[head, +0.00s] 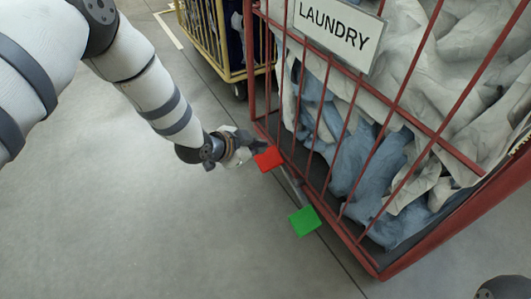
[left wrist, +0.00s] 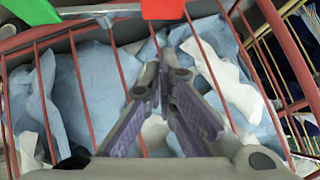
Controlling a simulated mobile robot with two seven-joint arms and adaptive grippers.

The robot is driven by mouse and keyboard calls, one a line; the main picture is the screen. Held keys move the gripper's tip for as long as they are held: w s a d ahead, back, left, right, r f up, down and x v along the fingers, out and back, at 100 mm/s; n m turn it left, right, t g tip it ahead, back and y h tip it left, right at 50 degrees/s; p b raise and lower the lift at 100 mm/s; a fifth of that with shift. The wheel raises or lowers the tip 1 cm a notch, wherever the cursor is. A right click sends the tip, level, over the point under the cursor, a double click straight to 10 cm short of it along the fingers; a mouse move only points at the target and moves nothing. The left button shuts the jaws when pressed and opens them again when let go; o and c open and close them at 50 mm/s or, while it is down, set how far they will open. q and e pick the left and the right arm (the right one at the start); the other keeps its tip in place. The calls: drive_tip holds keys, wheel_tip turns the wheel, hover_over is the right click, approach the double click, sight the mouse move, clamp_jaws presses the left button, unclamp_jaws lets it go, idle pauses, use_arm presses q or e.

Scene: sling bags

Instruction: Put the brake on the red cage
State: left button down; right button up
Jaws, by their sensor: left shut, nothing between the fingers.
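The red cage (head: 345,225) stands on the right of the head view, filled with blue and pale cloth, with a LAUNDRY sign (head: 338,32) on its side. Low on its near side are a red pedal (head: 268,159) and a green pedal (head: 304,221), joined by a grey bar. My left gripper (head: 260,146) is shut and empty, right beside the red pedal; I cannot tell whether it touches. In the left wrist view the red pedal (left wrist: 162,9) is just beyond the fingertips (left wrist: 164,55), and the green pedal (left wrist: 32,10) is at top left.
A yellow cage (head: 228,70) with dark contents stands behind the red one, at the top of the head view. The grey floor (head: 150,230) left of the red cage is clear. A dark line runs along the floor beside the cages.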

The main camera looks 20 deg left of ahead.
use_arm(q)
drive_tip(key=b, duration=0.5)
hover_over(271, 164)
drive_tip(key=f, duration=0.4)
drive_tip(key=d+f, duration=0.1)
drive_tip(key=f, duration=0.2)
drive_tip(key=shift+s+f, duration=0.1)
drive_tip(key=shift+s, duration=0.15)
drive_tip(key=shift+w+a+f+b, duration=0.1)
drive_tip(key=shift+a+f+b, duration=0.2)
drive_tip(key=shift+f, duration=0.25)
drive_tip(key=shift+w+a+f+b, duration=0.1)
drive_tip(key=shift+a+f+b, duration=0.15)
drive_tip(key=shift+f, duration=0.3)
drive_tip(key=shift+w+a+f, duration=0.1)
drive_tip(key=shift+f, duration=0.2)
use_arm(e)
drive_tip(key=shift+g, duration=0.8)
drive_tip(key=s+f, duration=0.1)
drive_tip(key=f, duration=0.2)
drive_tip(key=s+f, duration=0.1)
drive_tip(key=shift+s+d+f, duration=0.15)
drive_tip(key=shift+s+f, duration=0.2)
use_arm(q)
drive_tip(key=shift+f, duration=0.1)
